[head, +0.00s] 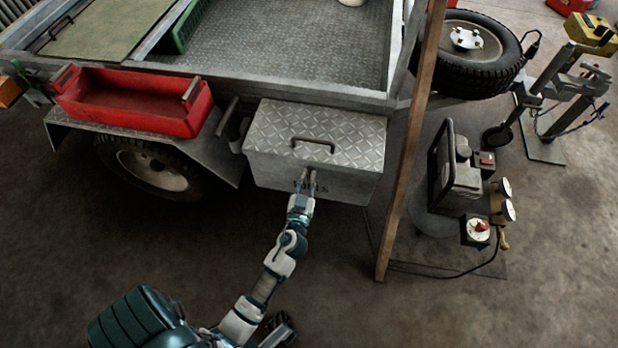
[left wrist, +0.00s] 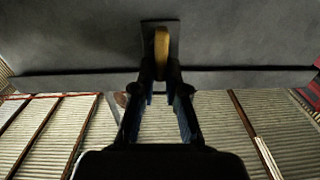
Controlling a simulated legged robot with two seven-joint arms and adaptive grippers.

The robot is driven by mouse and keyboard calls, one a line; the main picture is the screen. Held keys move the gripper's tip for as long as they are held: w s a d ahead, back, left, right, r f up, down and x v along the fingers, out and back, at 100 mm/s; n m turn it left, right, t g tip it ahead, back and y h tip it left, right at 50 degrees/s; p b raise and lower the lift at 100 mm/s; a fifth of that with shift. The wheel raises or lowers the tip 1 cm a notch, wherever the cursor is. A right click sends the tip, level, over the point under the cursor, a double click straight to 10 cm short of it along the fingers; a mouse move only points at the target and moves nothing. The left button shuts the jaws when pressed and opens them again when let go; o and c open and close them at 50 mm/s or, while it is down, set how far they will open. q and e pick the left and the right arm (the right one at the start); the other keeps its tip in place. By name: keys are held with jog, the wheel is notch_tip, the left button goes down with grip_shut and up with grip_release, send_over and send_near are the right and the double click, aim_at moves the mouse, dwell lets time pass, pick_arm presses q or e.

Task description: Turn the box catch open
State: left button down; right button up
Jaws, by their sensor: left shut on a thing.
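The metal box (head: 316,138) has a tread-plate lid with a dark handle (head: 313,144) on top, and the lid is down. My left gripper (head: 306,185) is at the middle of the box's front face. In the left wrist view, the fingers of the left gripper (left wrist: 161,75) are shut on the yellowish box catch (left wrist: 162,50). The catch stands in front of a dark backing plate (left wrist: 147,40) on the box front, its long side upright in that view. In the head view my gripper hides most of the catch.
A red tray (head: 135,103) sits on the trailer fender left of the box. A wooden post (head: 408,150) leans close to the right of the box. A machine with gauges (head: 465,185) stands beyond it. The floor before the box is clear.

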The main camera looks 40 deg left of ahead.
pick_arm(q)
jog(key=shift+w+r+m, duration=0.15)
jog(key=shift+m, duration=0.45)
jog(key=shift+d+m, duration=0.1)
jog(key=shift+m, duration=0.3)
jog(key=m, duration=0.2)
jog(key=shift+w+d+m, duration=0.2)
jog(key=shift+d+m, duration=0.1)
jog(key=shift+m, duration=0.1)
jog(key=m, duration=0.4)
jog(key=shift+w+d+f+m+b, duration=0.15)
jog(key=shift+d+f+m+b, duration=0.1)
jog(key=shift+m+b, duration=0.05)
jog(key=m, duration=0.4)
jog(key=shift+w+d+f, duration=0.1)
jog(key=shift+d+f, duration=0.05)
jog(key=shift+f, duration=0.15)
jog(key=shift+f+m+p, duration=0.15)
jog(key=shift+m+p, duration=0.05)
jog(key=shift+m, duration=0.75)
jog(key=shift+f+m+p, duration=0.15)
jog(key=shift+m+p, duration=0.05)
jog(key=shift+m, duration=0.75)
jog(key=shift+d, duration=0.1)
